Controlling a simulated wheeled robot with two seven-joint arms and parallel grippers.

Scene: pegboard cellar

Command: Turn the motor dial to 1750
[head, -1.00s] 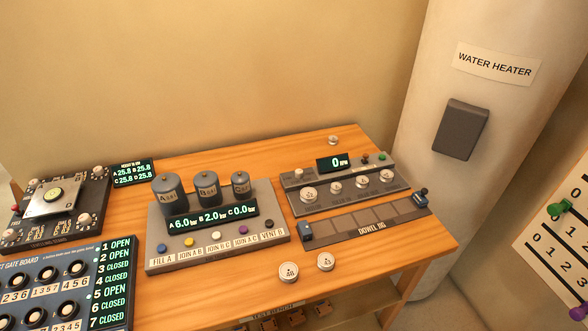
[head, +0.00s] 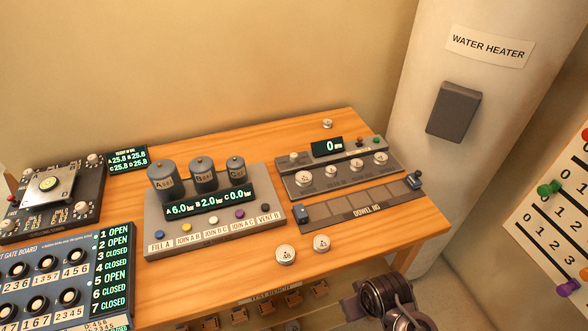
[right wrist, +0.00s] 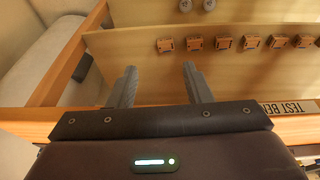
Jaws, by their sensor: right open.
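The motor unit (head: 315,188) is a grey panel at the back right of the wooden bench in the head view. Its dark display (head: 327,147) reads 0 RPM. Several white-topped dials (head: 331,171) stand in a row on the panel; their markings are too small to read, and I cannot tell which is the motor dial. A red button and a green button (head: 376,140) sit behind them. My right arm shows at the bottom of the head view, in front of the bench. In the right wrist view my right gripper (right wrist: 160,84) is open and empty. My left gripper is not in view.
A dowel jig (head: 360,212) lies in front of the motor unit. Two loose white knobs (head: 285,254) stand near the bench's front edge. A tank panel (head: 160,243) is to the left. The water heater (head: 405,130) rises at the right.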

